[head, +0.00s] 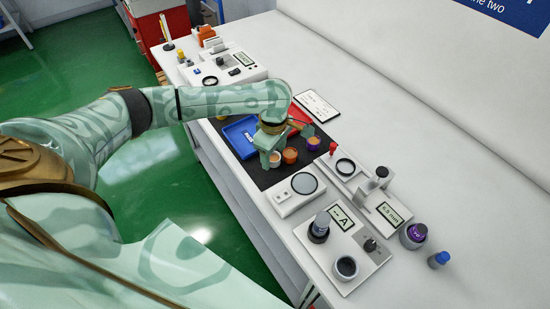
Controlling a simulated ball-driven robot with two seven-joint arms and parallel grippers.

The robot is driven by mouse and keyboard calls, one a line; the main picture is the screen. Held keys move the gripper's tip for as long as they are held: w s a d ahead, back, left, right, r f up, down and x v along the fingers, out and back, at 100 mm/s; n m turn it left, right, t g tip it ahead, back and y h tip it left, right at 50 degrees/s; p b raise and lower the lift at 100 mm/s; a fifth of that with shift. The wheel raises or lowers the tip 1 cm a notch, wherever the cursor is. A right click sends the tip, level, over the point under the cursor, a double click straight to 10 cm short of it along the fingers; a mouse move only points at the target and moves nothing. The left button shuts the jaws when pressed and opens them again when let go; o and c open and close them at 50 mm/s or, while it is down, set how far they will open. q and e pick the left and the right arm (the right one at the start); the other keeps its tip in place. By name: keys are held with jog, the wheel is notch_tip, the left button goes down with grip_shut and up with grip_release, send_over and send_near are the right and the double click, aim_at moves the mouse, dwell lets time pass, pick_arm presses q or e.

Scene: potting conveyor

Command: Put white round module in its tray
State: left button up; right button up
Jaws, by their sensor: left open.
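The white round module (275,161) appears as a small pale cup with an orange-brown top on the black mat (265,177). My left gripper (268,152) points down over it and is open. Its fingers are beside or around the module; I cannot tell whether they touch it. An orange round module (290,156) and a purple one (313,144) stand in a row to its right. A blue tray (236,128) lies left of my gripper. A red tray (303,113) lies behind it, partly hidden by my left arm. I see no white tray. My right gripper is out of view.
A white device with a round dark plate (302,184) stands close in front of the mat. More instruments with dials and displays (342,216) fill the bench's near right. Other devices (228,68) stand at the far end.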

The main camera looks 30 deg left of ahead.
pick_arm(q)
jog(key=shift+f, duration=0.2)
jog(key=shift+c, duration=0.7)
jog(key=c, duration=1)
